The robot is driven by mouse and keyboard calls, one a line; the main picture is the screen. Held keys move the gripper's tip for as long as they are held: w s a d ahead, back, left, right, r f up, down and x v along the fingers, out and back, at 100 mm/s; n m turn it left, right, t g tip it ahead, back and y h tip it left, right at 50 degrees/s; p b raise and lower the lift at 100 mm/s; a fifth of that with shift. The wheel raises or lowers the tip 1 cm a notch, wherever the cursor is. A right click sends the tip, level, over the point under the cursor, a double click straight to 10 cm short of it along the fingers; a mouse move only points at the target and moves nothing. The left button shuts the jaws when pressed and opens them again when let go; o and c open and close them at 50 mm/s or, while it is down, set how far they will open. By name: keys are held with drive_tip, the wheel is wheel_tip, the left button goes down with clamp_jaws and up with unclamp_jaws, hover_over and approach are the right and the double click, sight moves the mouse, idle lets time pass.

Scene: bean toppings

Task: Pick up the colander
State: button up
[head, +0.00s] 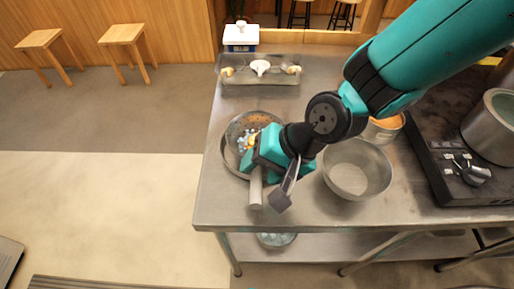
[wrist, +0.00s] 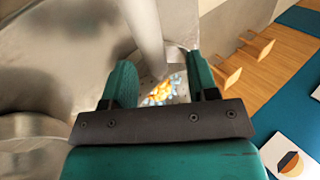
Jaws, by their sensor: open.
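The colander (head: 255,192) appears to be the round metal vessel with a long pale handle at the left of the steel table. Its handle points to the front edge. Brown, yellow and blue bits show in its bowl. My gripper (head: 261,172) is open and low over the handle. In the wrist view the grey handle (wrist: 146,32) runs between my two teal fingers (wrist: 160,85), with gaps showing on both sides. The arm and gripper hide part of the vessel's right side. I cannot tell whether the fingers touch it.
A steel bowl (head: 357,170) stands close on the right, with an orange-filled container (head: 383,130) behind it. A steel tray (head: 260,84) is at the back. A black stove (head: 460,193) with a pot (head: 492,125) is at the right. Bare table lies at the front.

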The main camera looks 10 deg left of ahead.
drive_tip(key=shift+p+x, duration=0.45)
drive_tip(key=shift+x, duration=1.95)
drive_tip(key=shift+w+d, duration=0.1)
drive_tip(key=shift+d, duration=0.05)
clamp_jaws()
wheel_tip(320, 180, up, 28)
drive_tip(key=shift+b, duration=0.35)
